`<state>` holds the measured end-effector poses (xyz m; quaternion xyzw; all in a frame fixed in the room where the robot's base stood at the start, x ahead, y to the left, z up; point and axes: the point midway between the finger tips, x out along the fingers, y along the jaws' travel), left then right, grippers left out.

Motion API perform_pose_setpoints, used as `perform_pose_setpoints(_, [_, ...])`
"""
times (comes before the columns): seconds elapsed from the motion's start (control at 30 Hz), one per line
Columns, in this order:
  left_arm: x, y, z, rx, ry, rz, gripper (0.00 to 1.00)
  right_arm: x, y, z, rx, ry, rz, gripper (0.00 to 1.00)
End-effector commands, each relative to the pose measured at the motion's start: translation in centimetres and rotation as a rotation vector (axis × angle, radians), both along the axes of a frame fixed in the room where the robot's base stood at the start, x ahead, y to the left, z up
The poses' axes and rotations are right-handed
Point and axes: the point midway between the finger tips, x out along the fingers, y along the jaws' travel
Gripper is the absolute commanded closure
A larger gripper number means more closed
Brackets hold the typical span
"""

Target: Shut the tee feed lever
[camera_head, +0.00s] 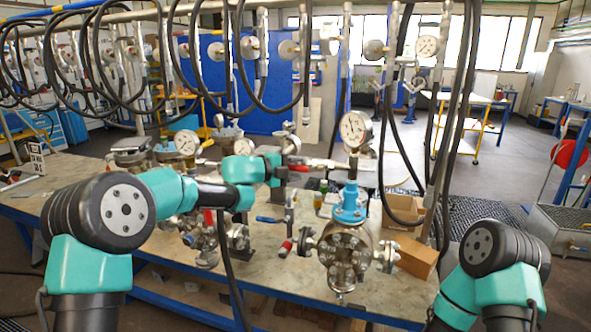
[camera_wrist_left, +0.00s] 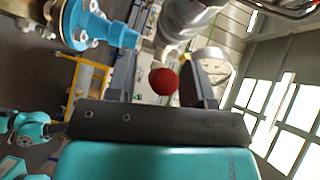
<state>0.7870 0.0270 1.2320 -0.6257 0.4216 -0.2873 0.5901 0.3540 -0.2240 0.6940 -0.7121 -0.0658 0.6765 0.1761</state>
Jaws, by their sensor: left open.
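My left gripper (camera_head: 294,167) reaches over the middle of the bench, left of the vessel with the blue fitting (camera_head: 350,204). In the left wrist view its two dark fingers (camera_wrist_left: 160,82) stand apart. A round red end (camera_wrist_left: 164,81), perhaps a lever grip seen end-on, shows between them; I cannot tell whether it is touched. In the head view a red grip (camera_head: 299,168) is close to the gripper. Which lever is the tee feed lever is not clear. My right arm shows at lower right; its gripper is out of the picture.
A flanged vessel (camera_head: 345,258) stands at the bench's front right, a pressure gauge (camera_head: 354,129) behind it. A blue-handled lever (camera_head: 269,219) and a red-handled one (camera_head: 286,247) are nearby. Black hoses hang overhead. Cardboard boxes (camera_head: 415,256) sit at right. Bare bench (camera_head: 268,268) shows in front.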

Motion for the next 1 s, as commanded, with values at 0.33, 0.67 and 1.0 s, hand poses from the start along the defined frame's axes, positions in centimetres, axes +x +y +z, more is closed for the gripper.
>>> perform_pose_setpoints(0.33, [0.04, -0.02, 0.01, 0.000, 0.000, 0.000, 0.61, 0.00, 0.00, 0.00, 0.000, 0.000, 0.000, 0.57])
perform_pose_setpoints(0.67, [0.03, 0.01, 0.00, 0.000, 0.000, 0.000, 0.93, 0.00, 0.00, 0.00, 0.000, 0.000, 0.000, 0.57])
perform_pose_setpoints(1.0, [0.02, 0.00, 0.01, 0.000, 0.000, 0.000, 1.00, 0.00, 0.00, 0.00, 0.000, 0.000, 0.000, 0.57])
